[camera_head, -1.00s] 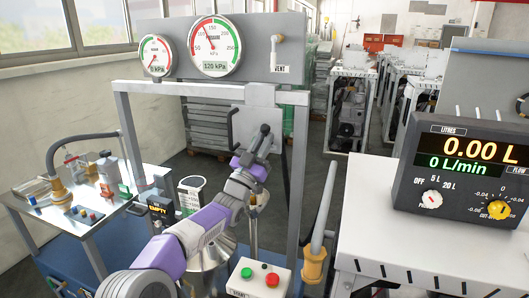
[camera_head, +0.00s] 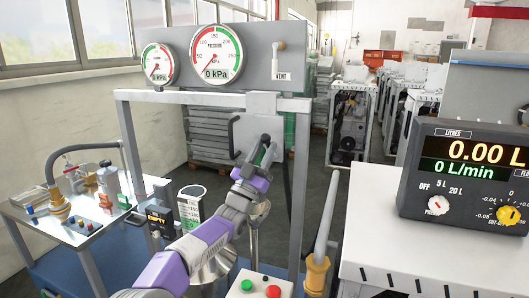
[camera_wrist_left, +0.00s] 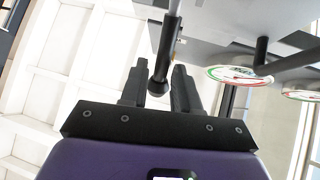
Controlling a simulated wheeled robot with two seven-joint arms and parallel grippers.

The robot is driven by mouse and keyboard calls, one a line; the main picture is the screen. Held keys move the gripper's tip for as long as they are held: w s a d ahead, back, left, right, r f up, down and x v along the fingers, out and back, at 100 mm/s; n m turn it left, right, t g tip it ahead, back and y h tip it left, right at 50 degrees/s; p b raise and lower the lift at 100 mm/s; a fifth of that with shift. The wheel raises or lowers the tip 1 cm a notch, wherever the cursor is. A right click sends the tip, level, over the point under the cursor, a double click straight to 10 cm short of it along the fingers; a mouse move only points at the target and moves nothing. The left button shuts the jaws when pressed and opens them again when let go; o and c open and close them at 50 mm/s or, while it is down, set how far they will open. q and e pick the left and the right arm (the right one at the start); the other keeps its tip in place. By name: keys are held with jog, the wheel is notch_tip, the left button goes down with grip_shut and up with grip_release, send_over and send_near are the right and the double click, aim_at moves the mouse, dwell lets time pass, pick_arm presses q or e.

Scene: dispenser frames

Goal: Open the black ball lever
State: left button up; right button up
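The black ball lever (camera_wrist_left: 158,86) shows in the left wrist view as a dark rod ending in a round black ball. The ball lies between the two fingers of my left gripper (camera_wrist_left: 158,92), with a narrow gap visible on each side. In the head view, my left gripper (camera_head: 264,152) is up at the grey panel below the large gauge. There the dark fingers and the lever are hard to tell apart. My right gripper is not in view.
The large pressure gauge (camera_head: 216,54) and the small gauge (camera_head: 158,63) stand above on the grey frame. The flow meter (camera_head: 466,176) on the right cabinet reads 0.00 L. A yellow-based hose nozzle (camera_head: 316,273) and a green-red button box (camera_head: 258,288) stand below.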

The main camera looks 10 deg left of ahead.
pick_arm(q)
jog(key=shift+o, duration=0.6)
jog(key=shift+s+a+r, duration=0.1)
jog(key=shift+s+r, duration=0.1)
jog(key=shift+s, duration=0.1)
jog(key=b+v, duration=0.1)
jog(key=v, duration=0.6)
jog(key=shift+f, duration=0.35)
